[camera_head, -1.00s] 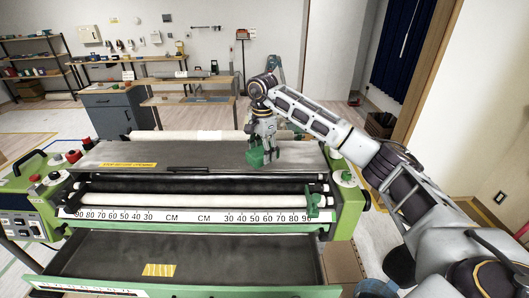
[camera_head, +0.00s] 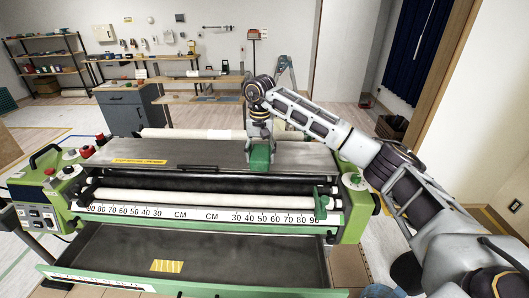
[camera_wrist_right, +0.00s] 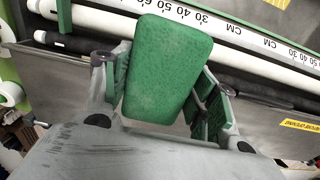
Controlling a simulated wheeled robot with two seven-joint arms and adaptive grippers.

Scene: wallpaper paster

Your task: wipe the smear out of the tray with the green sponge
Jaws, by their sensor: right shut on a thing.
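The green sponge (camera_head: 259,158) is in my right gripper (camera_head: 260,144), which is shut on it above the right part of the machine's grey top plate. In the right wrist view the sponge (camera_wrist_right: 168,68) stands out between the two fingers of the gripper (camera_wrist_right: 163,98), its broad face to the camera. The tray (camera_head: 225,262) is the wide, dark, shallow pan at the machine's front, below and nearer than the sponge. I cannot make out a distinct smear in it; a yellow striped patch (camera_head: 167,266) shows on its floor. My left gripper is out of view.
White rollers (camera_head: 200,198) and a ruler strip marked CM (camera_head: 195,214) lie between the top plate (camera_head: 200,152) and the tray. A green control box (camera_head: 45,200) stands at the left. The space above the tray is clear.

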